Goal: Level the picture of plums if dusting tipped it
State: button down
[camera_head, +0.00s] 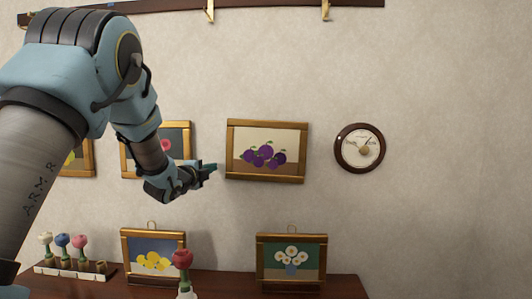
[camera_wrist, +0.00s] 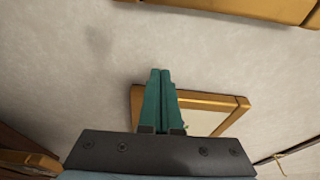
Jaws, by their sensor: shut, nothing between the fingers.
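The picture of plums (camera_head: 266,136) hangs on the wall in the middle of the head view, in a gold and brown frame. It is slightly tilted, its right side a little lower than its left. My gripper (camera_head: 213,168) is beside the frame's lower left edge, with a narrow gap in the picture; I cannot tell whether it touches. In the wrist view my gripper (camera_wrist: 160,73) has its teal fingers together and empty. Behind them is a gold frame (camera_wrist: 205,101) with a pale inside; I cannot tell which picture it is.
A round dial (camera_head: 360,148) hangs to the right. Another framed picture (camera_head: 180,139) hangs left, partly behind my arm. Below, a dark shelf (camera_head: 345,287) holds a yellow-fruit picture (camera_head: 153,258), a white-flower picture (camera_head: 291,258) and a red flower (camera_head: 182,259). Wall right of the dial is clear.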

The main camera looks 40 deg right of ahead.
jog(key=shift+s+d+b, duration=1)
jog(key=shift+s+d, duration=0.1)
jog(key=shift+d, duration=0.1)
dwell(2.0)
jog(key=shift+w+a+b, duration=0.35)
jog(key=shift+w+a, duration=0.35)
jog(key=shift+a, duration=0.05)
jog(key=s+d+b+v, duration=0.1)
jog(key=b+v, duration=0.4)
jog(key=v, duration=0.2)
jog(key=shift+s+a, duration=0.3)
jog(key=shift+s, duration=0.25)
